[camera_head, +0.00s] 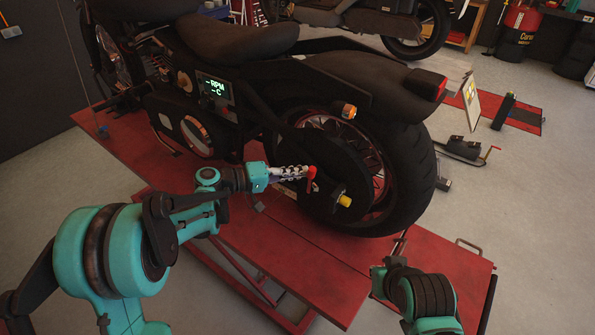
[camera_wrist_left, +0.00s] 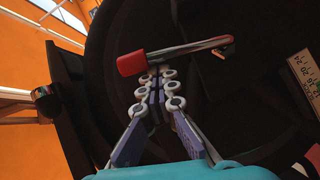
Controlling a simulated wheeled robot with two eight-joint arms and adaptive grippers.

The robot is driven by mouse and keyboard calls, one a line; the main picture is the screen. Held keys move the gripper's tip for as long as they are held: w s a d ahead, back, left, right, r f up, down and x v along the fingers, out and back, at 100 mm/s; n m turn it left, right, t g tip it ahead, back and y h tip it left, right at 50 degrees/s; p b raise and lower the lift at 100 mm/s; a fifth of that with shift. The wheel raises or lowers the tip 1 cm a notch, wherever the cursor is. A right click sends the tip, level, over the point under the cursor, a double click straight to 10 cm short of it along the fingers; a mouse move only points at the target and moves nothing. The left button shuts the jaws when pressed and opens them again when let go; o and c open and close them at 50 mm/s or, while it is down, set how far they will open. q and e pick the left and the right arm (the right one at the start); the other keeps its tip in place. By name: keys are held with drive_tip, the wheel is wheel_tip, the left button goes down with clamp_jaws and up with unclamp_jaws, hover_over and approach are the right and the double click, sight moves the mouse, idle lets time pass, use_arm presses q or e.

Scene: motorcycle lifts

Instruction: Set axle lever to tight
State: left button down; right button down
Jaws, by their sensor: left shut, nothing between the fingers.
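The axle lever, a metal rod with a red grip (camera_head: 311,180), is at the rear wheel of the dark motorcycle (camera_head: 330,75). In the left wrist view its red grip (camera_wrist_left: 131,63) points left and its rod runs right to the dark hub. My left gripper (camera_head: 303,172) is beside the red grip in the head view. In the left wrist view its fingers (camera_wrist_left: 155,80) are shut and empty, with the tips just below the rod, close to the grip; I cannot tell whether they touch. My right gripper (camera_head: 400,245) is low by the wheel, and its fingers are unclear.
The motorcycle stands on a red lift platform (camera_head: 330,285). A yellow-tipped part (camera_head: 345,200) sticks out near the lever. A numbered scale (camera_wrist_left: 305,72) shows at the right of the left wrist view. Grey floor (camera_head: 530,220) is open to the right.

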use_arm(q)
drive_tip(key=shift+s+d+m+y+p, duration=0.4)
drive_tip(key=shift+s+d+m+y, duration=0.45)
drive_tip(key=shift+d, duration=0.25)
drive_tip(key=s+d+f+m+t+y+b, duration=0.2)
drive_tip(key=s+d+f+m+y+b, duration=0.1)
drive_tip(key=s+d+f+m+y, duration=0.2)
wheel_tip(320, 180, down, 3)
drive_tip(key=shift+d+r+m+t+y+b, duration=0.1)
drive_tip(key=shift+d+m+t+y+b, duration=0.3)
drive_tip(key=shift+d, duration=0.6)
drive_tip(key=shift+s, duration=0.15)
